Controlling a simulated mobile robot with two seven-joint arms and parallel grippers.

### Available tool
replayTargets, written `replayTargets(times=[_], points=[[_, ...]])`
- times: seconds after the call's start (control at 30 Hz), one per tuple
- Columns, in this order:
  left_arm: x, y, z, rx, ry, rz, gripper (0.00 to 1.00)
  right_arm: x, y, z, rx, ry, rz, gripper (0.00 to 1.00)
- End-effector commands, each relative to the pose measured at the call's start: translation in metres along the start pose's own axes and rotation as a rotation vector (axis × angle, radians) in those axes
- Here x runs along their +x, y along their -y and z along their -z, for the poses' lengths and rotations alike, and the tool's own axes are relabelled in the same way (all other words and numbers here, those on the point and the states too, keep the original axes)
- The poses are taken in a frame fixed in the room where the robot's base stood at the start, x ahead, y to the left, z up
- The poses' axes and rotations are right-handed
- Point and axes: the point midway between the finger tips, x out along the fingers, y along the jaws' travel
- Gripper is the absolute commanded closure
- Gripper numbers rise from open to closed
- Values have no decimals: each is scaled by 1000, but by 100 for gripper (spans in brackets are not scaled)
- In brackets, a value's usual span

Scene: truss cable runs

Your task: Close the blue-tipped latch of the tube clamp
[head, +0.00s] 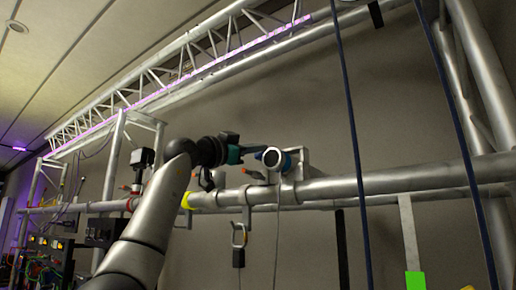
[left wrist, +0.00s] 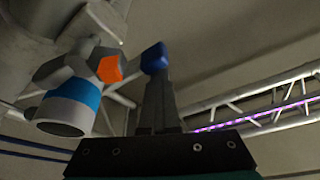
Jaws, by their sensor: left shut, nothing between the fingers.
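The tube clamp (head: 299,164) sits on the long horizontal tube in the head view. A round part with a pale end ring (head: 273,157) and blue behind it stands out from the clamp. In the left wrist view this blue-banded latch tip (left wrist: 75,97) is at the left, with an orange piece (left wrist: 110,69) beside it. My left gripper (head: 256,150) is shut and empty, close beside the clamp. Its shut fingertips (left wrist: 154,57) show blue in the wrist view, near the orange piece; contact cannot be told. My right gripper is not in view.
The horizontal tube (head: 350,186) carries a yellow band (head: 187,200) and a hanging hook (head: 239,236). Dark cables (head: 352,130) hang at the right. A lattice truss (head: 190,65) with a purple light strip runs overhead. Room in front of the tube looks free.

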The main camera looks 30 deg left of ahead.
Motion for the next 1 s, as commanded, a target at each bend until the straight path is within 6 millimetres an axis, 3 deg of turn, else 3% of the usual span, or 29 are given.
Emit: replayTargets(times=[0.03,0.27,0.47,0.8,1.0], points=[[1,-1,-8,-1,19,-6,100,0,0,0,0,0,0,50],[0,-2,-10,0,22,-6,100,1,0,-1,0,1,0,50],[-16,-2,-13,1,21,-4,100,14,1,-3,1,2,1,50],[-90,-2,-8,4,10,1,100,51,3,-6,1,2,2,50],[-129,-2,-3,3,5,0,100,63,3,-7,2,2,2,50]])
